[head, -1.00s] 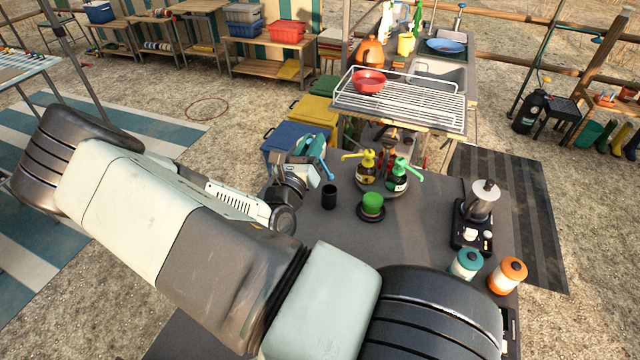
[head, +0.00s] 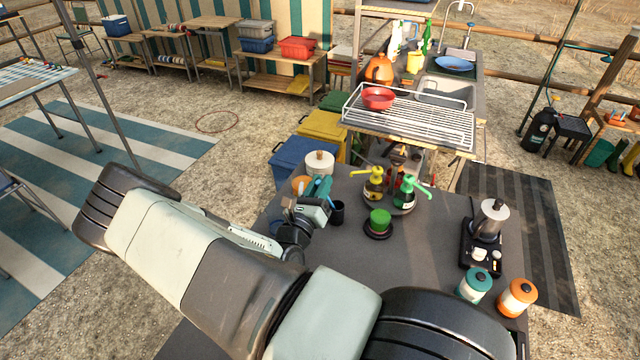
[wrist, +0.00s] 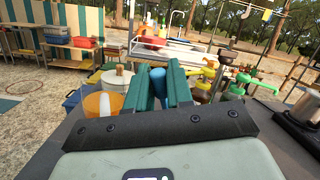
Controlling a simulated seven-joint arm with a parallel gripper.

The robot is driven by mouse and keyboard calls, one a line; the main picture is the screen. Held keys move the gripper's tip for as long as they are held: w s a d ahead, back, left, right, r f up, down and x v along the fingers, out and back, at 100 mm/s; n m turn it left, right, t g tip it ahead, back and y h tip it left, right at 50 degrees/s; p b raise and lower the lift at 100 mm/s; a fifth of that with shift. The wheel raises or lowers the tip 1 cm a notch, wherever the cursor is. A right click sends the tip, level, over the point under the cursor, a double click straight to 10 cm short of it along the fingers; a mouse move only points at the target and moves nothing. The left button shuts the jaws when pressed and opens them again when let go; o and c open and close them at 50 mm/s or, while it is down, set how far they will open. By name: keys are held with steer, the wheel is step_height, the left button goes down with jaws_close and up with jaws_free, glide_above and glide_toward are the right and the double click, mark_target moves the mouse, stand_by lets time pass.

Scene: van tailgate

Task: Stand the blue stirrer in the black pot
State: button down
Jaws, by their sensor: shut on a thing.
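The black pot (head: 337,213) stands on the dark grey tabletop, left of the green top-hat-shaped thing. My gripper (head: 320,188) is just to the left of the pot and hides part of it in the head view. In the wrist view my teal fingers (wrist: 161,86) are shut on the blue stirrer (wrist: 157,80), whose rounded blue end shows between them. The stirrer's lower end is hard to make out in the head view, and I cannot tell whether it touches the pot. The pot is not seen in the wrist view.
A white lidded jar (head: 319,165) and an orange cup (head: 300,184) stand close behind my gripper. Yellow (head: 373,185) and green (head: 406,194) pump bottles stand to the right of the pot. The front middle of the tabletop (head: 400,265) is clear.

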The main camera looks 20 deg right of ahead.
steer(key=shift+f, duration=0.15)
steer(key=c, duration=1)
jaws_free()
